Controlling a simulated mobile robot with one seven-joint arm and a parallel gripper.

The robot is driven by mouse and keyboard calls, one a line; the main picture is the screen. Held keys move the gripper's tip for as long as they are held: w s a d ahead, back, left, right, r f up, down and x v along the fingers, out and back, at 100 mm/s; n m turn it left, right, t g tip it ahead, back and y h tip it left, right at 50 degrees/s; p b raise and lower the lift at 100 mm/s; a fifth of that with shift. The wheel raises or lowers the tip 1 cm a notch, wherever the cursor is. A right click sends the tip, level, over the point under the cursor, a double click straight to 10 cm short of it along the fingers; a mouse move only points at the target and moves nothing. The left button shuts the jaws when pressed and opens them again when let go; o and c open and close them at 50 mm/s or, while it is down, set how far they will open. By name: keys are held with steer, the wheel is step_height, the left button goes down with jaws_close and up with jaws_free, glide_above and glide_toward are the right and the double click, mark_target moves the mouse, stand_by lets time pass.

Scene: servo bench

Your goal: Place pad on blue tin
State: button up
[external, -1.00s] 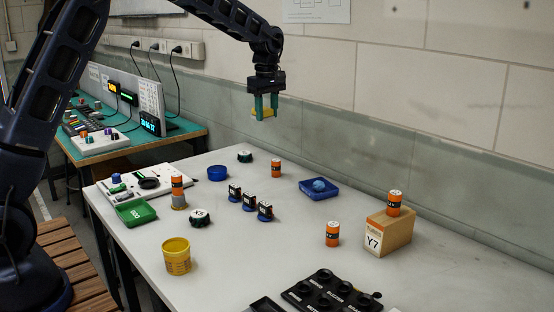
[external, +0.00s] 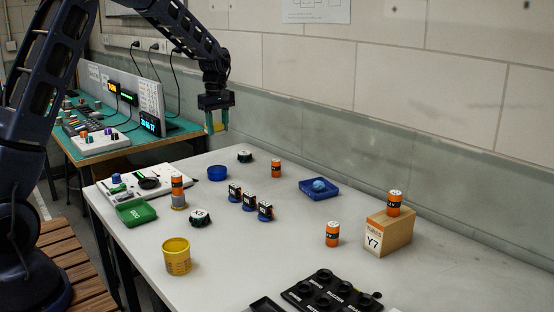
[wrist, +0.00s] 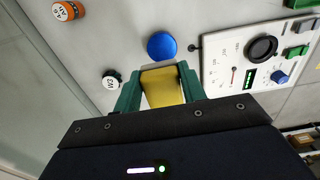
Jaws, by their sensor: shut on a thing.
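My gripper (external: 217,122) is raised above the far left part of the bench, with green fingers shut on a yellow pad (wrist: 161,88). In the external view only a sliver of the pad (external: 217,127) shows between the fingers. The blue tin (external: 217,173) is a low round tin standing on the bench below my gripper. In the wrist view the blue tin (wrist: 162,46) lies just beyond the pad, apart from it.
A black-and-white round piece (external: 245,156) and an orange cylinder (external: 276,168) stand near the tin. A white control panel (wrist: 265,55) lies beside it. A blue tray (external: 319,188), small servos (external: 249,199) and a yellow cup (external: 177,257) stand farther off.

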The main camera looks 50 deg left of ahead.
mark_target(217, 171)
step_height(217, 171, down, 12)
steer(key=shift+f, duration=0.2)
stand_by(0.4)
steer(key=o, duration=1)
steer(key=shift+f, duration=0.1)
steer(key=shift+c, duration=0.2)
